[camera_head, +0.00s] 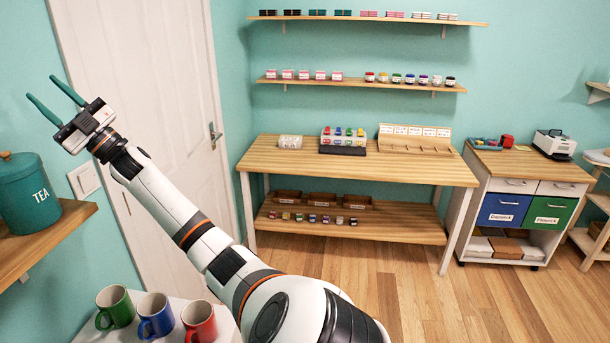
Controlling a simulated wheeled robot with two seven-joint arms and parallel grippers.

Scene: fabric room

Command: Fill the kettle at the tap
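No kettle and no tap show in the head view. My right gripper (42,88) is raised at the upper left, in front of the white door and the teal wall. Its two green fingers are spread apart with nothing between them. My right arm reaches across the picture from the bottom middle to the upper left. My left gripper is not in view.
A teal tea canister (28,195) stands on a wooden shelf (45,236) below the gripper. Green (116,306), blue (155,317) and red (199,321) mugs stand on a white surface at bottom left. A wooden workbench (270,158) stands behind; the floor (420,300) before it is clear.

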